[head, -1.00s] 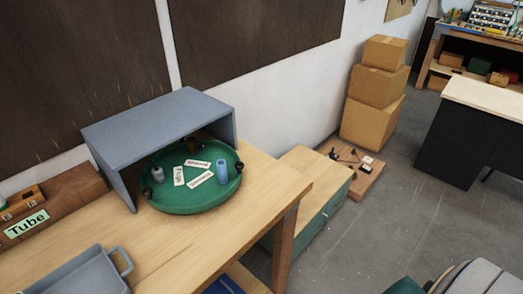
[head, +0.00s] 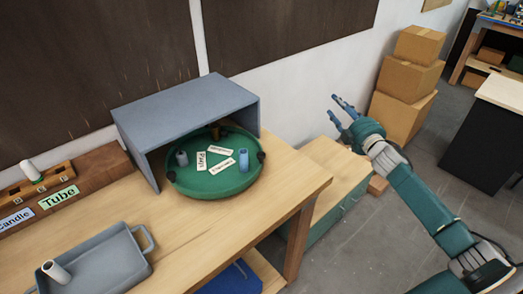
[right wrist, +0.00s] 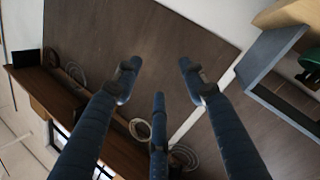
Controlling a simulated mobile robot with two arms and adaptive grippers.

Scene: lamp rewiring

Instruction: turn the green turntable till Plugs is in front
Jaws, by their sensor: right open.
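The green turntable (head: 213,189) stands on the wooden bench, partly under a grey open-fronted hood (head: 187,102). Its green edge also shows at the right of the right wrist view (right wrist: 312,60). The white label that seems to read Plugs (head: 201,161) is on the turntable's left side, not at the front. Two other white labels lie beside it, with a blue cylinder (head: 244,160) at the right and a grey cylinder (head: 182,158) at the left. My right gripper (head: 333,106) is open and empty, raised to the right of the turntable and clear of it. My left gripper is out of view.
A grey tray (head: 148,236) with a white roll sits at the bench's front left. A wooden rack (head: 95,168) labelled Tube and Candle stands at the left. Cardboard boxes (head: 404,87) are stacked behind my right arm. Bare bench top lies before the turntable.

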